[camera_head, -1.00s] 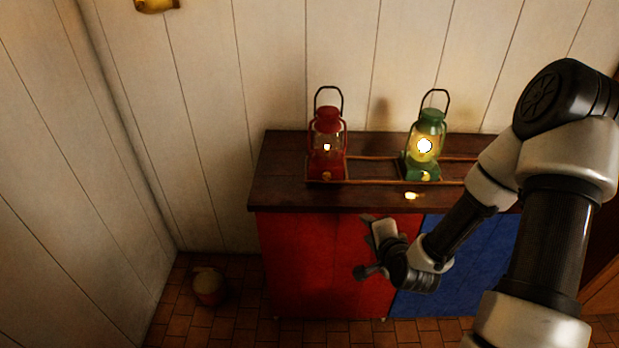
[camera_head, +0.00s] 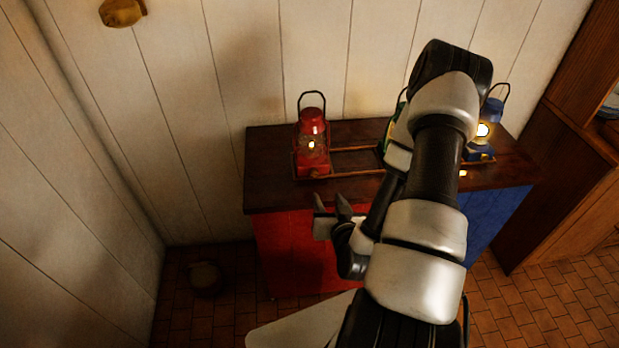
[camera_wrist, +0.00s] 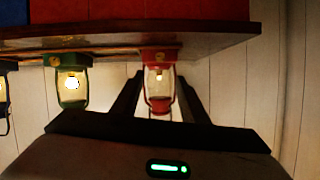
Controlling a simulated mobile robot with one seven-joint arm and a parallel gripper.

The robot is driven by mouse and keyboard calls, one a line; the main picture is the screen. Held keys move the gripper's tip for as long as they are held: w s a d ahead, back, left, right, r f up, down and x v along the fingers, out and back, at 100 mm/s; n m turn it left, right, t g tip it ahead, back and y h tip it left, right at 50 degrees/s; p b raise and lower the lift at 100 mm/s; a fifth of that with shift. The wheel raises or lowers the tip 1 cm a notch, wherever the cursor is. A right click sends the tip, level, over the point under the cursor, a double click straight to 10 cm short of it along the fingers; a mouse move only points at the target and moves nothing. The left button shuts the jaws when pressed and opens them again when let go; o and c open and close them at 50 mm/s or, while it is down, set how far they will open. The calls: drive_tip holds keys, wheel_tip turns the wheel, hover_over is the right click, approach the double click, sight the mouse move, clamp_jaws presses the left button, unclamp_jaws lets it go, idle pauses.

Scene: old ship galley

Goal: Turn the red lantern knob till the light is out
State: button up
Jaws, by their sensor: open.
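The red lantern (camera_head: 312,142) stands upright at the left end of the counter, its handle raised. A small bright flame shows in its glass, so it is lit. Its small brass knob (camera_head: 314,171) is low on the front of the base. My gripper (camera_head: 330,203) is open and empty, in front of the counter's edge, just below and right of the knob, apart from it. In the wrist view, which is upside down, the red lantern (camera_wrist: 159,82) appears between my two spread fingers (camera_wrist: 159,90), beyond them; its knob (camera_wrist: 159,57) is small there.
A green lantern (camera_wrist: 72,85) and a blue lantern (camera_head: 487,125), both lit, stand to the right on the dark counter (camera_head: 268,165). My arm hides most of the green one in the head view. A low wooden rail (camera_head: 350,175) runs around the lanterns. A round pot (camera_head: 206,279) sits on the floor.

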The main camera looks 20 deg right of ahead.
drive_tip(key=b, duration=0.4)
approach(315, 174)
drive_tip(key=s, duration=0.3)
drive_tip(key=w+b, duration=0.2)
drive_tip(key=b, duration=0.6)
drive_tip(key=shift+r+b, duration=0.1)
drive_tip(key=shift+b, duration=0.3)
drive_tip(key=shift+a+b, duration=0.15)
drive_tip(key=shift+b, duration=1)
drive_tip(key=b+x, duration=0.1)
drive_tip(key=x, duration=0.7)
drive_tip(key=shift+w, duration=0.3)
clamp_jaws()
